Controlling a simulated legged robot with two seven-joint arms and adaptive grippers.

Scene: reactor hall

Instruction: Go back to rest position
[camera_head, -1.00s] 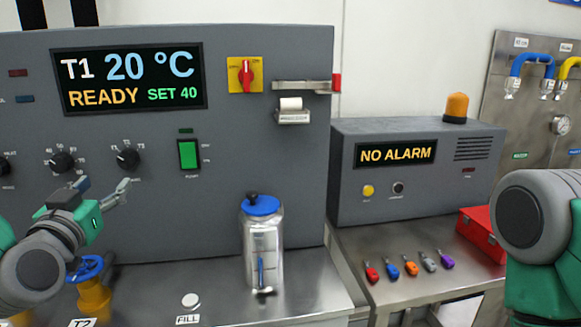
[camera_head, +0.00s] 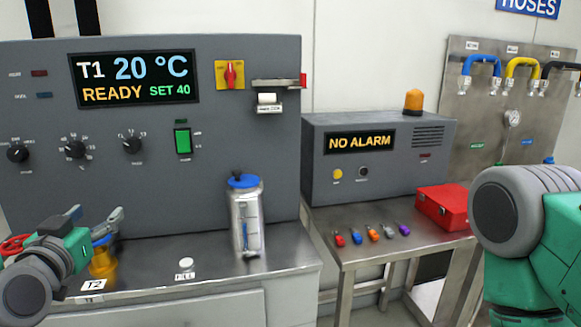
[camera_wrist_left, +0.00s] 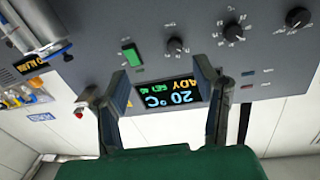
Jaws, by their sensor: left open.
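My left gripper (camera_head: 98,217) is at the lower left in the head view, in front of the grey control panel (camera_head: 215,180). Its fingers are apart and empty. In the left wrist view, the two fingers of my left gripper (camera_wrist_left: 158,85) stand apart with the panel's display (camera_wrist_left: 180,96) behind them, and nothing is between them. My right arm shows at the right edge of the head view; its gripper is out of view.
A metal canister with a blue lid (camera_head: 246,215) stands on the steel bench. The alarm box (camera_head: 380,150), several coloured tags (camera_head: 373,234) and a red box (camera_head: 442,205) are on the right-hand table.

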